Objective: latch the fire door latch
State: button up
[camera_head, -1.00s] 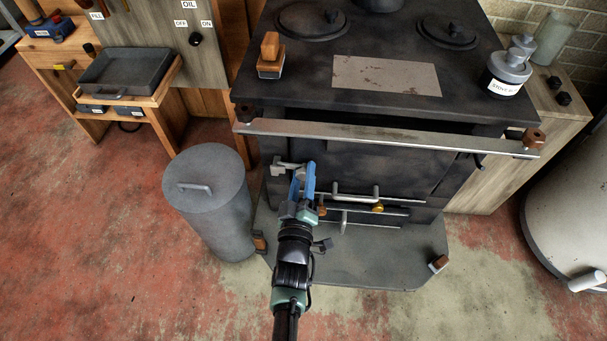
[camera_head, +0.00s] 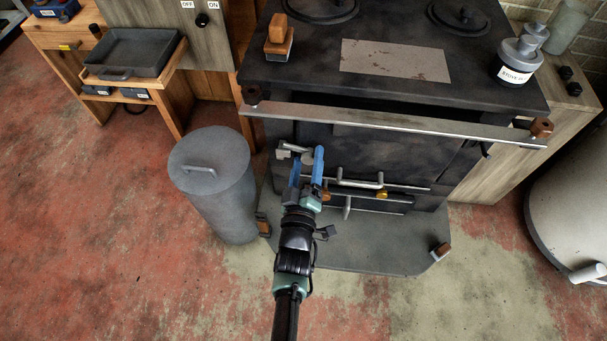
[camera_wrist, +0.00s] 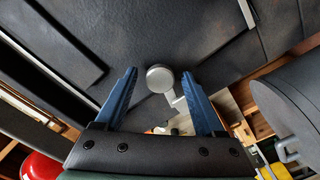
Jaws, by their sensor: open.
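The dark stove front carries the fire door (camera_head: 375,154). The metal latch (camera_head: 284,150) is at the door's left edge, partly hidden by my fingers. In the wrist view the latch's round grey knob (camera_wrist: 160,77) shows, with a short arm running down to the right. My gripper (camera_head: 307,164) is open, its blue fingers pointing at the door. In the wrist view my gripper (camera_wrist: 158,85) has a fingertip on either side of the knob, with gaps visible. I cannot tell the depth between fingertips and knob.
A metal rail (camera_head: 390,122) crosses the stove front above my gripper. A lidded grey bin (camera_head: 213,190) stands close on the left. Horizontal handles (camera_head: 362,183) lie to the right. The stove's base plate (camera_head: 350,247) spreads below. Open floor lies in front.

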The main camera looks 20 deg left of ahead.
jog(key=p+v, duration=0.2)
jog(key=v, duration=1)
jog(key=shift+p, duration=0.35)
jog(key=shift+s+r, duration=0.1)
jog(key=shift+b, duration=0.35)
jog(key=c, duration=0.3)
jog(key=w+a+m+b, duration=0.1)
jog(key=w+m+b, duration=0.2)
jog(key=b, duration=0.3)
jog(key=w+a+m+b, duration=0.1)
jog(key=w+m+b, duration=0.2)
jog(key=b, duration=0.3)
jog(key=w+a+m+b, duration=0.1)
jog(key=w+m+b, duration=0.2)
jog(key=w+b, duration=0.2)
jog(key=shift+b, duration=0.8)
